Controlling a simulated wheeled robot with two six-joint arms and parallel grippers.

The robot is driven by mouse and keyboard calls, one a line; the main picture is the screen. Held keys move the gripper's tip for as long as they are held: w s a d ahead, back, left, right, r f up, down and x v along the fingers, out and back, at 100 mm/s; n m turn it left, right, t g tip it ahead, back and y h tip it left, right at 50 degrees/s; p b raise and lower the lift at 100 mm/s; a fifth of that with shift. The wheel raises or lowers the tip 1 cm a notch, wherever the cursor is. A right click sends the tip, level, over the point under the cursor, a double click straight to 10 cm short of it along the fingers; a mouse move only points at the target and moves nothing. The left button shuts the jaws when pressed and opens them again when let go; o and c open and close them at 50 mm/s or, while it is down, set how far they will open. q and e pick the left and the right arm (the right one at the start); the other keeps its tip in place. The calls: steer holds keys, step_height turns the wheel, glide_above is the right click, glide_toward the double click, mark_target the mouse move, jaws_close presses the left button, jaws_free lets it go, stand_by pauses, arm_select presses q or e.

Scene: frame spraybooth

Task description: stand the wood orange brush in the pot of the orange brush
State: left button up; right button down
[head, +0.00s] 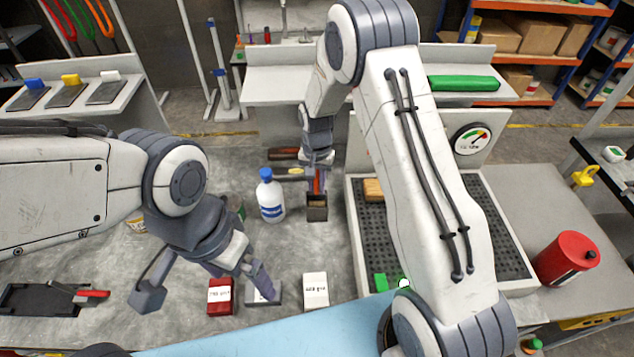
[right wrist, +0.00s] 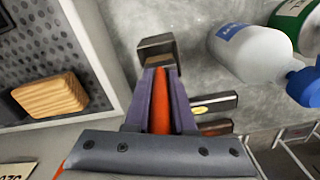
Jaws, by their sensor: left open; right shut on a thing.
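My right gripper (head: 317,178) is shut on the orange brush (right wrist: 160,100), whose orange part shows between the fingers in the right wrist view. The gripper (right wrist: 159,78) points down at a small dark square pot (head: 317,214), which stands upright on the grey bench. The pot (right wrist: 152,44) shows just beyond the fingertips in the right wrist view. A wood-coloured patch lies at its mouth; I cannot tell whether the brush end is inside or just above. My left gripper (head: 207,291) is open and empty, over the front of the bench, left of the pot.
A white bottle with a blue cap (head: 271,198) stands close left of the pot. Two long dark items (head: 284,153) lie behind it. The perforated tray (head: 356,240) with a wooden block (head: 373,189) is to the right. Red (head: 220,296) and white (head: 315,290) boxes stand in front.

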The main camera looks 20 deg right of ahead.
steer(key=shift+f+b, duration=0.65)
steer(key=shift+f, duration=0.35)
stand_by(0.5)
steer(key=c, duration=0.7)
jaws_free()
step_height(320, 180, up, 10)
steer(key=b, duration=0.3)
steer(key=shift+f, duration=0.1)
steer(key=shift+r, duration=0.35)
